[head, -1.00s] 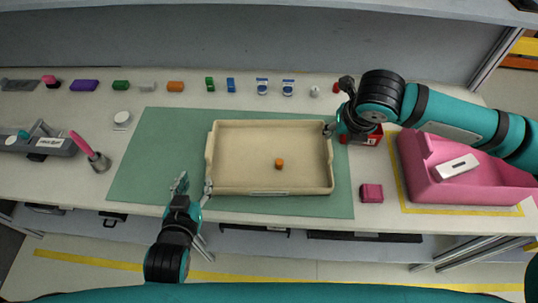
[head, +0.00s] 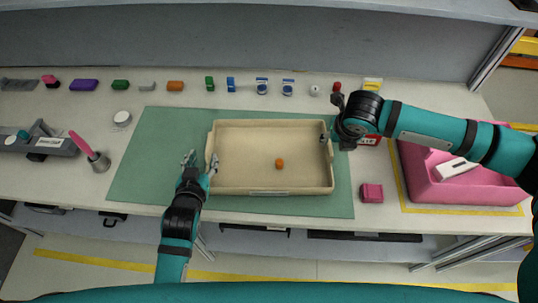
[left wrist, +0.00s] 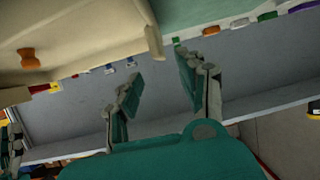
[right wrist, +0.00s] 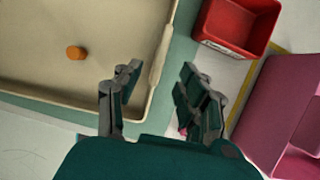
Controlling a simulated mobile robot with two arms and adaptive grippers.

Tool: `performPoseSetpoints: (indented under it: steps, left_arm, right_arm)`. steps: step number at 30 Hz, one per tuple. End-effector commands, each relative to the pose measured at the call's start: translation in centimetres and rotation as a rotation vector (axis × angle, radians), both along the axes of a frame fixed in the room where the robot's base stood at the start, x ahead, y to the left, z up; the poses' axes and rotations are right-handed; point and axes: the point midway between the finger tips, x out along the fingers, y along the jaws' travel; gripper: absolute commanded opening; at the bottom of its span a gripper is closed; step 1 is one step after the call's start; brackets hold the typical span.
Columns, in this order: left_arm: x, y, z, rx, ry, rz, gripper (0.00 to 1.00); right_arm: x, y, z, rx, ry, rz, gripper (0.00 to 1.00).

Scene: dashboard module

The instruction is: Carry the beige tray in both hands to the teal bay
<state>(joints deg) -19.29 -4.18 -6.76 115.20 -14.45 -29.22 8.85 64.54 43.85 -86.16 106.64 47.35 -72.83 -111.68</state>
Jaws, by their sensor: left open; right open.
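The beige tray (head: 275,191) lies flat on the green-teal mat (head: 150,165), with a small orange piece (head: 280,163) inside. My left gripper (head: 200,161) is open at the tray's left wall; in the left wrist view, the tray's rim end (left wrist: 154,42) shows between and beyond its fingertips. My right gripper (head: 328,138) is open at the right wall; in the right wrist view, the tray's rim (right wrist: 160,58) shows between its fingertips (right wrist: 160,70). I cannot tell whether either gripper touches the tray. No separate teal bay is clear besides the mat.
A pink bin (head: 415,180) stands right of the mat inside yellow tape. A red box (right wrist: 238,22) is by my right gripper, and a dark pink block (head: 371,193) lies near the mat's right edge. Several small items line the back.

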Motion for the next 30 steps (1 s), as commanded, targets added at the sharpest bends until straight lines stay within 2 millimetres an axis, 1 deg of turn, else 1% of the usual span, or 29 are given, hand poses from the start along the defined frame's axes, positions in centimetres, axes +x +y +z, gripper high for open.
performPoseSetpoints:
  steps: [1, 6, 9, 13, 18, 27, 30]
  left_arm:
    - [1.1, 0.0, -0.4, 0.001, -0.001, 0.0, 0.4]
    - [4.1, 0.0, -1.6, 0.0, -0.002, 0.0, 0.4]
    - [5.6, 0.0, -2.2, 0.0, -0.001, 0.001, 0.4]
    - [7.0, 0.0, -2.8, 0.0, -0.001, 0.0, 0.4]
    - [7.8, 0.0, -3.2, -0.001, 0.0, 0.0, 0.4]
    - [7.9, 0.0, -3.3, -0.001, 0.0, 0.0, 0.4]
    - [7.9, 0.0, -3.3, -0.001, 0.0, 0.0, 0.27]
  right_arm:
    - [0.3, 0.0, -1.1, -0.001, 0.003, -0.002, 0.4]
    - [1.6, 0.0, -4.1, -0.001, 0.003, -0.001, 0.4]
    - [2.2, 0.0, -5.6, -0.001, 0.001, 0.0, 0.4]
    - [2.8, 0.0, -7.0, -0.001, 0.002, 0.0, 0.4]
    - [3.2, 0.0, -7.8, 0.0, 0.001, -0.001, 0.4]
    - [3.3, 0.0, -7.9, 0.0, 0.0, 0.0, 0.4]
    - [3.3, 0.0, -7.9, 0.0, 0.0, 0.0, 0.27]
